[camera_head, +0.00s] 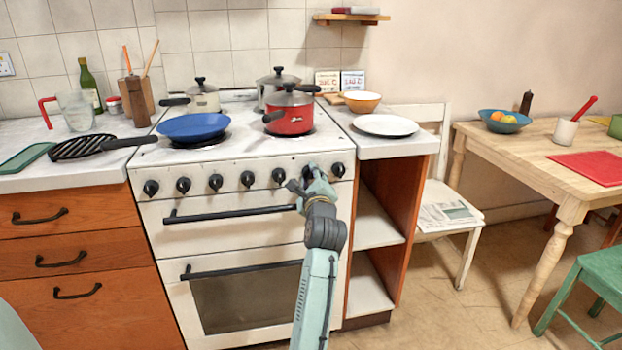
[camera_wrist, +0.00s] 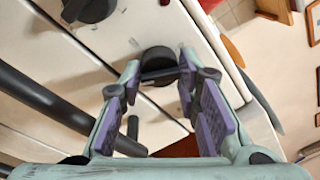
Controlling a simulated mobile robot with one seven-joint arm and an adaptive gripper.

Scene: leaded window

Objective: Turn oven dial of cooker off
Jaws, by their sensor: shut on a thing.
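The white cooker (camera_head: 250,150) has a row of several black dials along its front panel, with a dial (camera_head: 247,178) near the middle and the rightmost dial (camera_head: 338,169) showing clear of my arm. My gripper (camera_head: 310,178) is at the right part of this panel and hides what lies behind it. In the wrist view, my gripper (camera_wrist: 160,74) is shut on a black dial (camera_wrist: 158,57), with one finger on each side of it. Another black dial (camera_wrist: 88,8) is at the upper left there. I cannot read any marks by the dials.
A black oven handle (camera_head: 230,214) runs just below the dials, close to my gripper; it also shows in the wrist view (camera_wrist: 45,100). A red pot (camera_head: 290,113) and a blue pan (camera_head: 194,127) stand on the hob. Open shelves (camera_head: 375,225) are to the right.

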